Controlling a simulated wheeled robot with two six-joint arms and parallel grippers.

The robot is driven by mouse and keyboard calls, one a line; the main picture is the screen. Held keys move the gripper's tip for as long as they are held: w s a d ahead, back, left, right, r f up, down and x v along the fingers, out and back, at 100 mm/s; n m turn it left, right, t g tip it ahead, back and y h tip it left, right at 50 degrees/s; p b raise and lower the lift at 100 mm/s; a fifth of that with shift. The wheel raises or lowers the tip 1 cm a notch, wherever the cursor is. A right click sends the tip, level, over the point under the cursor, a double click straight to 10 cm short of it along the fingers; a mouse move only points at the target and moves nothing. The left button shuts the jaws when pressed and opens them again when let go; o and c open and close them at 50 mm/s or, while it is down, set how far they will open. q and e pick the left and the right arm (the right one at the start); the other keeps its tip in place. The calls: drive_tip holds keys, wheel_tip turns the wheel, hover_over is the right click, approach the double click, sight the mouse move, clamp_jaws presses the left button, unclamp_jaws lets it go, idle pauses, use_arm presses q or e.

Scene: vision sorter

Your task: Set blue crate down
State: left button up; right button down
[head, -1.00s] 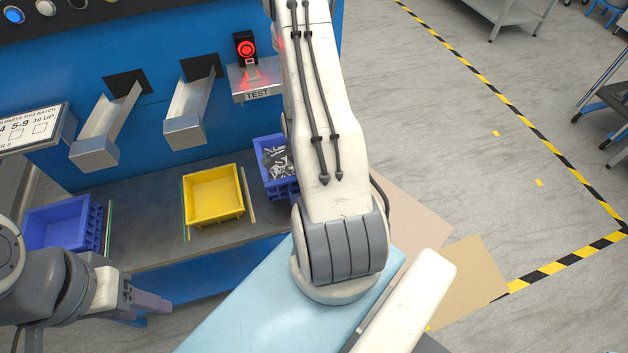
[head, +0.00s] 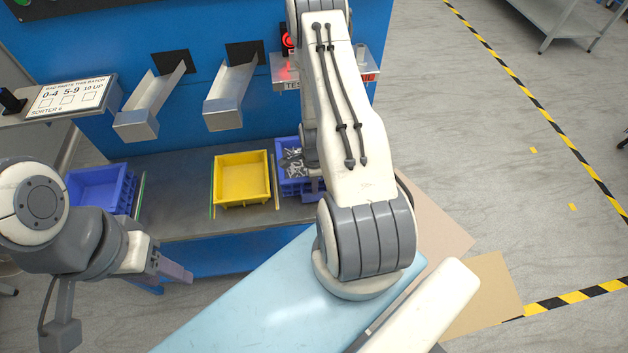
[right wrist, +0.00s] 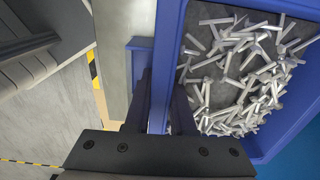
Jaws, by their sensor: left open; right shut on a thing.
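The blue crate (head: 286,187) is filled with silvery metal parts and sits just right of the yellow crate in the head view, partly hidden by my right arm. It fills the right side of the right wrist view (right wrist: 262,147). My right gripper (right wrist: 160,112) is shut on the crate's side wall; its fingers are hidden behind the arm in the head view. The crate looks level, at or close to the grey shelf (head: 180,220); I cannot tell whether it touches. My left gripper (head: 176,270) is open and empty, in front of the shelf.
The yellow crate (head: 241,200) stands empty on the shelf between thin guide strips. A second blue crate (head: 95,192) is at the shelf's left end. Two metal chutes (head: 150,100) and a test stand (head: 290,85) project above. A light blue surface (head: 240,300) lies in front.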

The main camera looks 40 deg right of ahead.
drive_tip(key=shift+w, duration=0.15)
drive_tip(key=c, duration=1.2)
unclamp_jaws()
drive_tip(key=shift+f, duration=0.15)
drive_tip(key=o, duration=0.4)
drive_tip(key=shift+o, duration=0.2)
